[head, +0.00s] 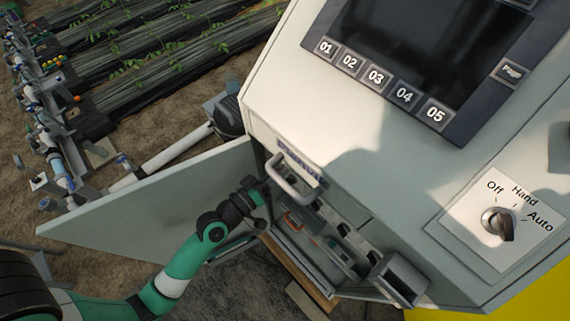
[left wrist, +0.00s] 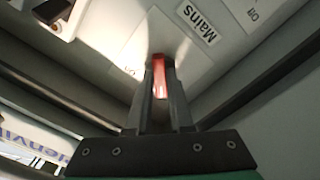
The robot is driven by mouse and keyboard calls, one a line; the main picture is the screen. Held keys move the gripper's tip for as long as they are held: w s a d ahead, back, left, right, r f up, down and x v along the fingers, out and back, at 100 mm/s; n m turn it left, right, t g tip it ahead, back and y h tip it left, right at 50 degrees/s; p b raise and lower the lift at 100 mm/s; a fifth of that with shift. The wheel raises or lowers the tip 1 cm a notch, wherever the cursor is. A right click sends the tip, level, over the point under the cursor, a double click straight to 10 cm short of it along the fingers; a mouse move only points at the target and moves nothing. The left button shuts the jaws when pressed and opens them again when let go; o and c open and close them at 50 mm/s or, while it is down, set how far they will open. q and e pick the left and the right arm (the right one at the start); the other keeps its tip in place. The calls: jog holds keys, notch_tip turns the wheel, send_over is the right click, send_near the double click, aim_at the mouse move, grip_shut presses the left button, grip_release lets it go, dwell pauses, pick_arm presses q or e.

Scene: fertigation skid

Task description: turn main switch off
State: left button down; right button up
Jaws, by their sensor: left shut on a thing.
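The main switch shows in the left wrist view as a red handle (left wrist: 160,78) between my left gripper's fingers, on a pale panel beside a "Mains" label (left wrist: 198,25). My left gripper (left wrist: 160,92) is shut on this red handle. In the head view my left gripper (head: 262,203) reaches into the open lower compartment of the grey cabinet (head: 330,190); its fingertips are hard to make out there. Small lettering beside the handle is partly covered by the fingers. My right gripper is not in view.
The cabinet door (head: 150,205) stands open at the left, beside my left arm. A metal pull handle (head: 290,185) sits above the compartment. An Off/Hand/Auto selector knob (head: 500,224) is on the right face, and a screen (head: 410,60) is above. Pipes lie at the far left.

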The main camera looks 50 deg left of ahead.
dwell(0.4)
pick_arm(q)
jog(key=c, duration=0.8)
grip_release()
jog(key=s+b, duration=0.4)
jog(key=s, duration=0.7)
jog(key=shift+s+d+b, duration=0.35)
jog(key=shift+d+b, duration=0.05)
